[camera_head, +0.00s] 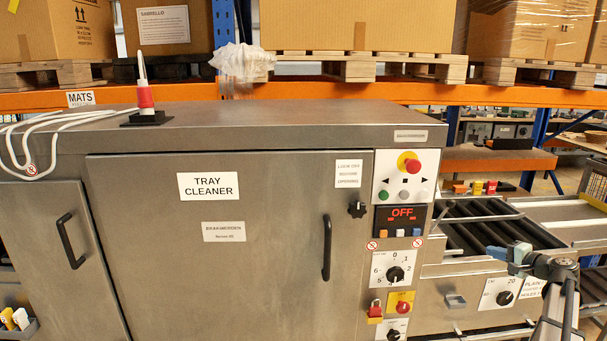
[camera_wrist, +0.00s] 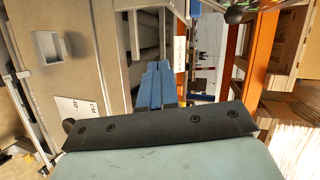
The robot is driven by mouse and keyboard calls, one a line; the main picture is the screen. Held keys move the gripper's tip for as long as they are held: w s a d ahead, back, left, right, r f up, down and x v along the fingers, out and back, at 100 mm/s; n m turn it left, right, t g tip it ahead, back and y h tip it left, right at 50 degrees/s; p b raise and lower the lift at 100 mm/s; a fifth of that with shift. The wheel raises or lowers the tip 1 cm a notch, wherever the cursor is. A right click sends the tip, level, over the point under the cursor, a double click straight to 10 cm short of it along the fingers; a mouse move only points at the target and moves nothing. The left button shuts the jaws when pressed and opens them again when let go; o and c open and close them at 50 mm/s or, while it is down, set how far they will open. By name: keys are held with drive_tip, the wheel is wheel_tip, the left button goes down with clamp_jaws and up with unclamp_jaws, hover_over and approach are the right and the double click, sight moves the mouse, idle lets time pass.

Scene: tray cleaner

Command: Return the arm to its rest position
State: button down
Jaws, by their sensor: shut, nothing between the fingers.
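My gripper (camera_head: 515,255) is at the right in the head view, in front of the roller conveyor beside the tray cleaner (camera_head: 270,250). Its blue fingers are together with nothing between them. In the wrist view the shut blue fingers (camera_wrist: 154,84) show in the middle, beyond a dark bar on my wrist. My arm comes in from the lower right of the head view. The tray cleaner's door is shut and its display (camera_head: 403,213) reads OFF.
The roller conveyor (camera_head: 462,232) runs out to the right of the cleaner. A dial (camera_head: 504,298) and a small grey handle (camera_head: 455,301) sit on the panel below it. Two black door handles (camera_head: 326,248) stick out of the cleaner's front. Orange racking (camera_head: 300,92) with boxes stands behind.

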drive_tip(key=s+a+f+n+g+h, duration=0.15)
drive_tip(key=s+a+f+g, duration=0.4)
drive_tip(key=f, duration=0.65)
drive_tip(key=s+a+f+n+g, duration=0.25)
drive_tip(key=s+a+f, duration=0.35)
drive_tip(key=s+f, duration=0.45)
drive_tip(key=s+a+f+n+g+h, duration=0.1)
drive_tip(key=s+a+f+g, duration=0.4)
drive_tip(key=f, duration=0.8)
drive_tip(key=s+a+f+n+g, duration=0.2)
drive_tip(key=s+a+f, duration=0.4)
drive_tip(key=s+a, duration=0.3)
drive_tip(key=s+a+f+n+g+h, duration=0.1)
drive_tip(key=s+a+f+n+g, duration=0.2)
drive_tip(key=s+a+f, duration=0.3)
drive_tip(key=s+a+f+n+g+h, duration=0.1)
drive_tip(key=s+a+f, duration=0.6)
drive_tip(key=s+a, duration=0.7)
drive_tip(key=shift+a+n+g, duration=0.9)
drive_tip(key=shift+a+n, duration=0.2)
drive_tip(key=shift+n, duration=0.1)
